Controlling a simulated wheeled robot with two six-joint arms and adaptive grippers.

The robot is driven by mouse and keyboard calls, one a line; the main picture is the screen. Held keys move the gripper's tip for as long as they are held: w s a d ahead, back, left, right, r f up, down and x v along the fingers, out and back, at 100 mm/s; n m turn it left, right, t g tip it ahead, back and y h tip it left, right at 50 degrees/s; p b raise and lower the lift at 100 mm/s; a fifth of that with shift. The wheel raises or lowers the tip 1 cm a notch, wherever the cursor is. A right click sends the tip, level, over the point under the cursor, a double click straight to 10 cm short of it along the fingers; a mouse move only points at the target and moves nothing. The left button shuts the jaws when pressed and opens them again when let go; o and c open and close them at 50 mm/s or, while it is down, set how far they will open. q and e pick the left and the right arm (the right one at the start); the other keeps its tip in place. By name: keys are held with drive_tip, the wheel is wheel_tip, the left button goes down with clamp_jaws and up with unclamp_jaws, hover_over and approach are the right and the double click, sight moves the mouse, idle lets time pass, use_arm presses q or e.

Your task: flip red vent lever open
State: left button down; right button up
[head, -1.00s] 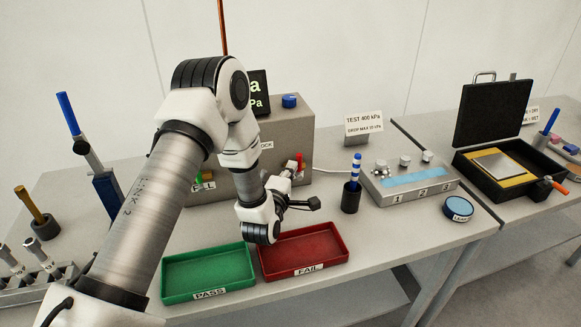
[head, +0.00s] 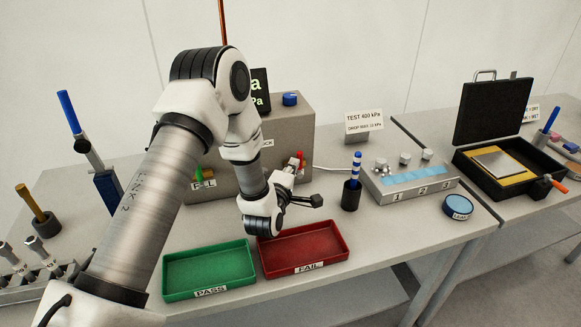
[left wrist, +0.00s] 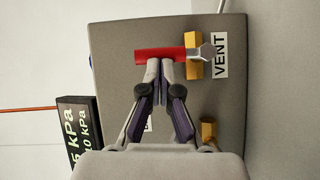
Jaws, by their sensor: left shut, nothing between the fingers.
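The red vent lever (head: 301,158) stands upright at the front right of the grey box. In the left wrist view the red lever (left wrist: 158,54) extends left from a brass valve body (left wrist: 193,56) beside the VENT label (left wrist: 220,55). My left gripper (left wrist: 160,64) is shut and empty. Its tips are at the lever's lower edge in that view; I cannot tell whether they touch it. In the head view the left gripper (head: 292,168) is small and partly hidden by its wrist, just below the lever. My right gripper is not in view.
The grey box (head: 300,118) carries a blue knob (head: 290,99) and a dark kPa display (head: 261,88). A green PASS tray (head: 208,268) and red FAIL tray (head: 303,248) lie in front. A black holder with a striped tool (head: 351,196) stands right of my wrist.

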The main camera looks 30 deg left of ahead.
use_arm(q)
drive_tip(key=shift+w+d+r+m, duration=0.15)
drive_tip(key=shift+w+r+m, duration=0.1)
drive_tip(key=shift+m, duration=0.15)
drive_tip(key=w+d+f+m+g+y+p, duration=0.2)
drive_tip(key=w+d+m+g+p, duration=0.2)
drive_tip(key=m+g, duration=0.3)
drive_tip(key=shift+w+d+f+p, duration=0.15)
drive_tip(key=shift+w+d+p, duration=0.15)
drive_tip(key=shift+w+p, duration=0.25)
idle(0.4)
drive_tip(key=shift+w+f, duration=0.15)
idle(0.5)
